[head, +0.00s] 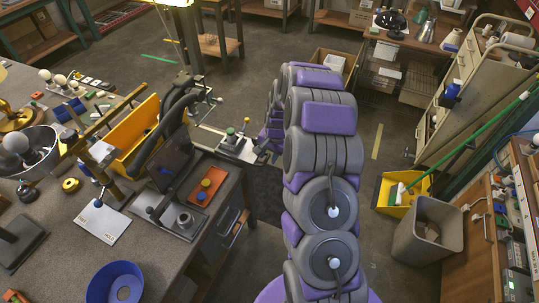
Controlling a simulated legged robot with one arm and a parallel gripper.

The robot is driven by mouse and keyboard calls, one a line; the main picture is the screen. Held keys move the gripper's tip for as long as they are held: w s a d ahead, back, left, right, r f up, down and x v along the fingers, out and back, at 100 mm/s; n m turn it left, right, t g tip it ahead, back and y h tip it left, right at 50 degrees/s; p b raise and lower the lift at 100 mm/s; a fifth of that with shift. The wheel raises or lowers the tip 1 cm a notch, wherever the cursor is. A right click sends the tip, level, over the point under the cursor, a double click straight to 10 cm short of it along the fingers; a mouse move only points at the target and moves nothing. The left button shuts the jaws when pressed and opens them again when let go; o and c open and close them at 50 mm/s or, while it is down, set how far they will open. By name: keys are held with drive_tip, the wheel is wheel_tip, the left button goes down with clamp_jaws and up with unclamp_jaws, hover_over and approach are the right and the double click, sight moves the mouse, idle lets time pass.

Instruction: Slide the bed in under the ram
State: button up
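A dark curved press-like frame (178,112) stands at the right edge of the grey workbench. I cannot tell which part of it is the ram. A flat metal plate (160,212) with a round grey socket (185,219) lies at its foot on the bench and may be the bed. Another light metal plate (228,146) with a green knob and a yellow knob lies further back, left of my arm. My grey and purple arm rises through the middle and bends down at its far end. My gripper is mostly hidden there, so its fingers and any hold cannot be made out.
An orange plate (205,186) with knobs, a yellow bin (135,135), a blue bowl (115,284) and a white sheet (101,222) are on the bench. A grey waste bin (427,232) and yellow dustpan (402,194) stand right of my arm. Open floor lies behind.

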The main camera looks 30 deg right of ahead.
drive_tip(key=shift+a, duration=0.4)
drive_tip(key=shift+c, duration=1.2)
drive_tip(key=shift+d, duration=0.3)
clamp_jaws()
